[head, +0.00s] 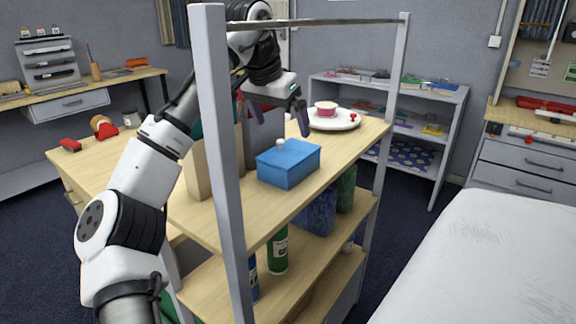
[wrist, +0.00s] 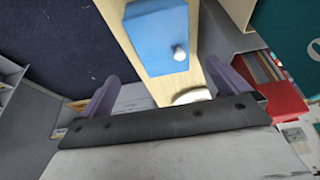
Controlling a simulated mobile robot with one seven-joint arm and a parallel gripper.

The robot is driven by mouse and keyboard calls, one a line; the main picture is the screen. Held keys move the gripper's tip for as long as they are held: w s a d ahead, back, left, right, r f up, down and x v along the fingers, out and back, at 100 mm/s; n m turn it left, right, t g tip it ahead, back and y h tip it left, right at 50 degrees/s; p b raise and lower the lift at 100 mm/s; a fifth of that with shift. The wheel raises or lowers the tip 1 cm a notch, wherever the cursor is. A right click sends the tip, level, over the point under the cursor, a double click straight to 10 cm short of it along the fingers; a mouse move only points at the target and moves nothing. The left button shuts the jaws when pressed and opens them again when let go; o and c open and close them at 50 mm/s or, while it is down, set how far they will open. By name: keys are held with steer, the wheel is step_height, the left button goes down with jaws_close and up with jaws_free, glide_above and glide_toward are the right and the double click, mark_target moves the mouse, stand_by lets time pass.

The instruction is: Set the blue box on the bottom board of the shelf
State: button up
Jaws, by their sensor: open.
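The blue box (head: 288,165) sits upright on the top board of the wooden shelf (head: 262,215), near its front edge, with a small white knob on its lid. In the wrist view the blue box (wrist: 152,38) shows beyond the fingers, its knob toward the right. My gripper (head: 277,112) is open and empty, above and behind the box in the head view, apart from it. My purple fingers also show in the wrist view (wrist: 159,74). The bottom board (head: 330,283) is partly seen low between the posts; much of it is hidden.
A white plate (head: 338,122) with a pink item stands behind the box. Upright books and a wooden divider (head: 197,170) stand to its left. A green bottle (head: 278,250) and other containers fill the board below. Grey posts (head: 222,160) frame the shelf. A white bed (head: 480,260) lies right.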

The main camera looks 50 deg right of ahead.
mark_target(289, 152)
steer(key=x, duration=0.6)
steer(key=shift+d+p, duration=0.1)
steer(key=shift+p, duration=0.2)
steer(key=shift+w+p+x, duration=0.15)
steer(key=shift+p+x, duration=0.25)
steer(key=shift+x, duration=0.95)
steer(key=shift+w+p+x, duration=0.1)
steer(key=shift+p+x, duration=0.25)
steer(key=shift+x, duration=0.95)
steer(key=c, duration=1)
steer(key=shift+r, duration=0.1)
step_height(289, 152, up, 9)
steer(key=p, duration=0.9)
step_height(289, 152, up, 11)
